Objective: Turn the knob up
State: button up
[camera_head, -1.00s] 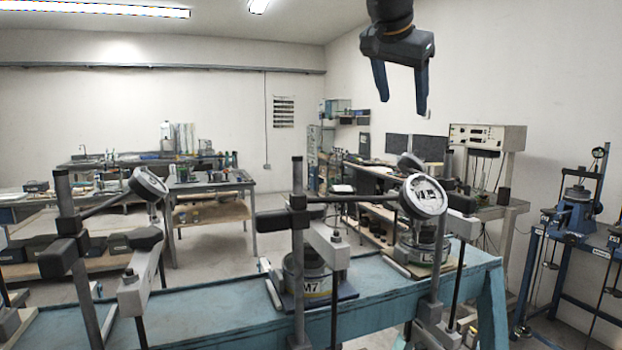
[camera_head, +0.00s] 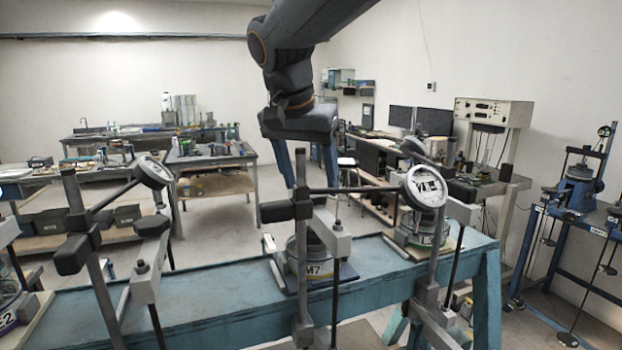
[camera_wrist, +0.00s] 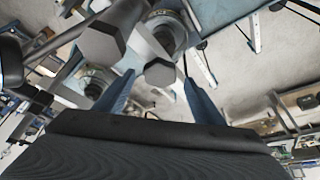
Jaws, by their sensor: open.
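In the head view, dark knob-like blocks sit on the lever frames: a block (camera_head: 275,211) on the middle frame, a block (camera_head: 72,254) on the left one and a block (camera_head: 462,190) at the right. My gripper (camera_head: 315,183) points down behind the middle frame's upper part, its blue fingers apart and partly hidden. In the wrist view, a dark hexagonal knob (camera_wrist: 160,72) shows between my open fingers (camera_wrist: 159,80), beyond the tips as far as I can tell. A larger hexagonal block (camera_wrist: 100,42) is at the upper left. Which head-view block each one is, I cannot tell.
Dial gauges (camera_head: 424,187) and thin rods stand close around the gripper. A blue bench (camera_head: 215,305) carries the frames and a pot marked M7 (camera_head: 310,270). Worktables and a grey instrument box (camera_head: 493,112) are farther back.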

jog(key=shift+x, duration=0.9)
jog(key=shift+c, duration=0.5)
jog(key=c, duration=1)
jog(key=shift+o, duration=0.2)
